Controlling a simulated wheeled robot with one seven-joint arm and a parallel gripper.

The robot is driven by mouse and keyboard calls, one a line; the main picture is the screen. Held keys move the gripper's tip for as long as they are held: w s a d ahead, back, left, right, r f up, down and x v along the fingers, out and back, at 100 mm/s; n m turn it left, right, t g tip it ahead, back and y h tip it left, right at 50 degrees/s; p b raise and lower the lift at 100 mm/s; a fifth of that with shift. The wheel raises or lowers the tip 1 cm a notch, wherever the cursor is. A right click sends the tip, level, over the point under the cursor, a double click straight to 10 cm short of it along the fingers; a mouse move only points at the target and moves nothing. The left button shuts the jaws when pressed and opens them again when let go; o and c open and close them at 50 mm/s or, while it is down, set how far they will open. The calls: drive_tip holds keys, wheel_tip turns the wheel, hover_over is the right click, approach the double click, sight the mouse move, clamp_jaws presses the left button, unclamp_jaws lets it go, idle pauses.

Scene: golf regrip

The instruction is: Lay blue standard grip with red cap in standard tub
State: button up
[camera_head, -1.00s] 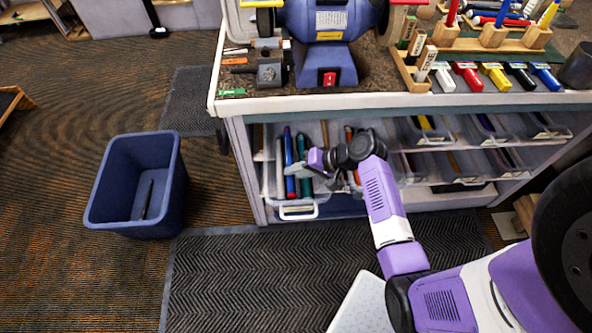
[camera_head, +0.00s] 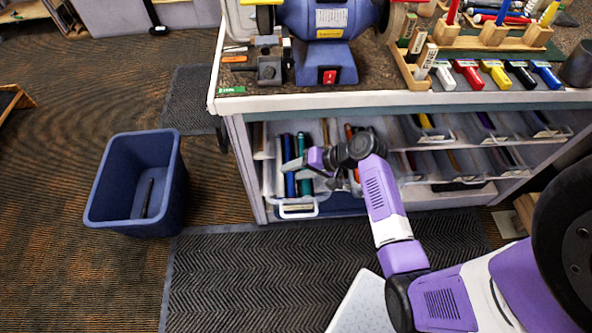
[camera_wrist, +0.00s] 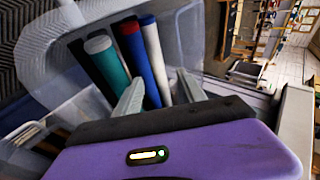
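The blue grip with red cap (camera_wrist: 133,48) lies in a clear tub (camera_wrist: 186,35), between a teal grip with white cap (camera_wrist: 103,48) and a white grip with blue cap (camera_wrist: 153,50). The blue grip also shows in the head view (camera_head: 289,152), in the clear lower-left tub (camera_head: 298,214) under the bench. My gripper (camera_wrist: 160,82) is at this tub with its fingers spread apart. In the wrist view the blue and white grips show between the fingers, and neither finger visibly clamps them. The fingers and palm hide the grips' near ends. I cannot read any tub label.
More clear tubs (camera_head: 462,178) with grips stand to the right on the shelves. A blue bin (camera_head: 108,200) stands on the floor at left.

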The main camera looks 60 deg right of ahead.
drive_tip(key=shift+s, duration=0.1)
drive_tip(key=v, duration=0.7)
drive_tip(key=shift+s+r, duration=0.2)
drive_tip(key=shift+r, duration=0.1)
drive_tip(key=shift+d, duration=0.1)
idle(0.4)
